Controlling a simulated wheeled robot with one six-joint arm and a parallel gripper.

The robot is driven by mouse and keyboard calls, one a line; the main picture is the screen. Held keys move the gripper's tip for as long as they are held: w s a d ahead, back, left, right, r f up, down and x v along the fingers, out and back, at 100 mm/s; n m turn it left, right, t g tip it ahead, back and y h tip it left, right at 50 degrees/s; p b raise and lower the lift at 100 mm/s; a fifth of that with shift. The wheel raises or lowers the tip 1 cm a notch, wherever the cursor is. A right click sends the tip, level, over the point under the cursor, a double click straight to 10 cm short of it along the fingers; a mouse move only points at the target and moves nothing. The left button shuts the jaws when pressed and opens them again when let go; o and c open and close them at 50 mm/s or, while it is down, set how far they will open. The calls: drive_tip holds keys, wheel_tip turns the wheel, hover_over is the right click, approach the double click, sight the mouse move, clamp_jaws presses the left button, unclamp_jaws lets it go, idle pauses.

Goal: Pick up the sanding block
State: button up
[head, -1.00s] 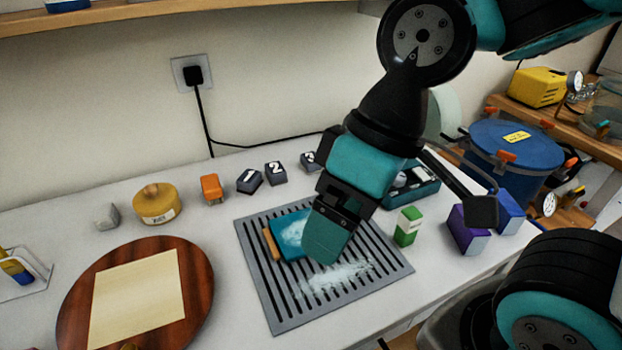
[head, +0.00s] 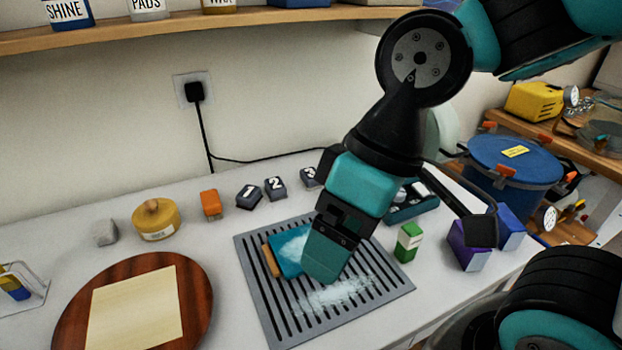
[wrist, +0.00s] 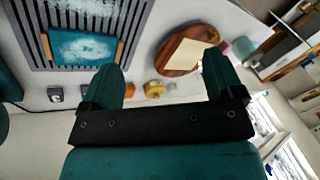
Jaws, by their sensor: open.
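My gripper (head: 323,268) hangs fingers-down above the slotted grey grate, over the right end of the dusty teal panel (head: 291,252). In the wrist view its two fingers stand wide apart with an empty gap (wrist: 162,65). No thing is clearly marked as the sanding block. The orange block also shows small in the wrist view (wrist: 129,90). The gripper touches none of these blocks.
The grate (head: 262,312) carries white dust. A round wooden board (head: 200,300) with a pale sheet lies left. A yellow lidded pot (head: 155,220) stands behind it. A green-white box (head: 408,241) and a purple box (head: 468,246) stand right. A shelf (head: 250,18) runs above.

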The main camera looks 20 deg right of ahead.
drive_tip(key=shift+o, duration=0.4)
drive_tip(key=m+h+p, duration=0.4)
drive_tip(key=m+p, duration=0.2)
drive_tip(key=m, duration=1.9)
hover_over(311, 173)
drive_tip(key=f, duration=1.6)
drive_tip(key=shift+s, duration=0.25)
drive_tip(key=shift+w+f+p, duration=0.15)
drive_tip(key=shift+f+p, duration=0.55)
drive_tip(key=shift+f, duration=0.8)
drive_tip(key=shift+w+f+p, duration=0.15)
drive_tip(key=shift+f+p, duration=0.5)
drive_tip(key=shift+f, duration=0.85)
drive_tip(key=c, duration=1)
